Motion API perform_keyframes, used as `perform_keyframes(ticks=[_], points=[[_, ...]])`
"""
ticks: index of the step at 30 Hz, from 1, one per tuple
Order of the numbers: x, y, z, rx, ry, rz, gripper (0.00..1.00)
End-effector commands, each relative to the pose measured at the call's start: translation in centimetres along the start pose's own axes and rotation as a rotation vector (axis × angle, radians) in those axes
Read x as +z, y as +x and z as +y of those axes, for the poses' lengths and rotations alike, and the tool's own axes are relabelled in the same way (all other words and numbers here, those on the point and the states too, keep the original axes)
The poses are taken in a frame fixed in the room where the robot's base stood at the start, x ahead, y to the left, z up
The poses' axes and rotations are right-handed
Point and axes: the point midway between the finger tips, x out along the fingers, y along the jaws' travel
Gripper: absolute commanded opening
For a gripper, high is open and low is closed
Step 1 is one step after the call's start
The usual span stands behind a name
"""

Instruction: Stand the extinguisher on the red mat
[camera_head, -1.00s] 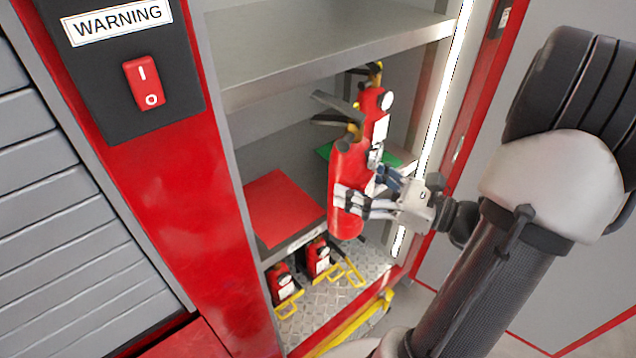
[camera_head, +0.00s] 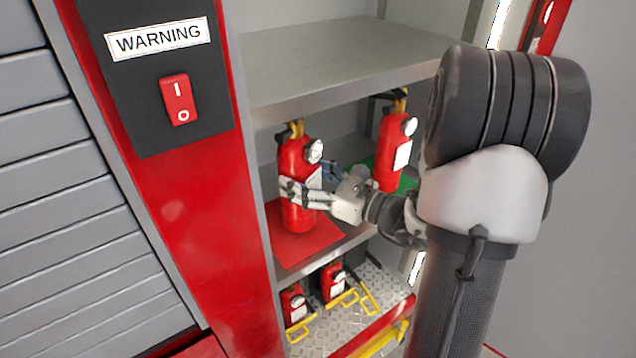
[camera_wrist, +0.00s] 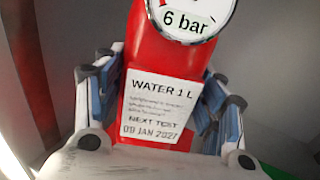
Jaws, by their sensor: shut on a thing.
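A red extinguisher (camera_head: 298,170) is upright over the red mat (camera_head: 322,240) on the middle shelf. Whether its base touches the mat or hovers just above it I cannot tell. My gripper (camera_head: 308,190) is shut around its body from the right. In the wrist view the extinguisher (camera_wrist: 168,65) fills the middle, with a "WATER 1 L" label and a gauge reading "6 bar". The fingers of my gripper (camera_wrist: 155,95) lie on both sides of it.
A second red extinguisher (camera_head: 392,150) stands on a green mat (camera_head: 408,183) to the right on the same shelf. An upper shelf (camera_head: 345,65) is close above. A red post (camera_head: 215,200) borders the left.

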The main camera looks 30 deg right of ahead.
Motion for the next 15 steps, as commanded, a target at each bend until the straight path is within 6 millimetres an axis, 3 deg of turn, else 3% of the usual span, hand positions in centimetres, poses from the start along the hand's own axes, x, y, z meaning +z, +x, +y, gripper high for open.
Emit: perform_keyframes(ticks=[6, 15], points=[[0.4, 1.2, 0.0, 0.002, -0.005, -0.01, 0.0], [-3.2, 1.0, -0.1, -0.001, -0.002, -0.008, 0.0]])
